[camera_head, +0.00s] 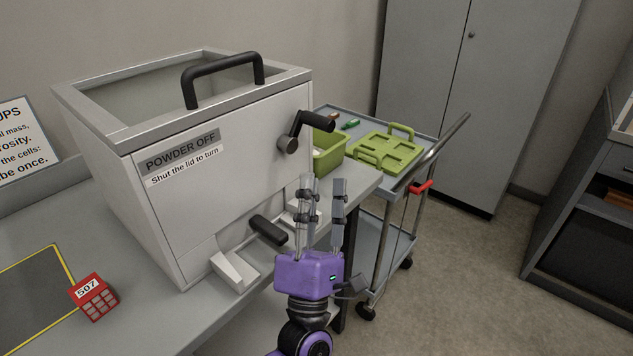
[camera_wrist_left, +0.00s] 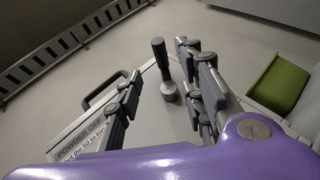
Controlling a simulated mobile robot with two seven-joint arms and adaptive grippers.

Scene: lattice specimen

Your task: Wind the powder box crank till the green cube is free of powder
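The grey powder box (camera_head: 215,190) stands on the bench, with a black handle (camera_head: 222,68) on its glass-panelled lid, which looks shut. Its label reads "POWDER OFF, Shut the lid to turn". The crank (camera_head: 317,121) is at the upper right of the box front, its black grip pointing outward. My left gripper (camera_head: 322,190) is open and empty, below and in front of the crank, fingers pointing up. In the left wrist view the crank (camera_wrist_left: 160,55) appears between the fingers (camera_wrist_left: 165,95), apart from them. I see no green cube. My right gripper is out of view.
A black bar (camera_head: 268,230) between white blocks juts from the box's lower front. A red block marked 507 (camera_head: 93,297) lies by a yellow-edged mat (camera_head: 35,290). A green bin (camera_head: 328,155) sits behind. A trolley (camera_head: 425,150) with a green tray (camera_head: 385,150) stands right.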

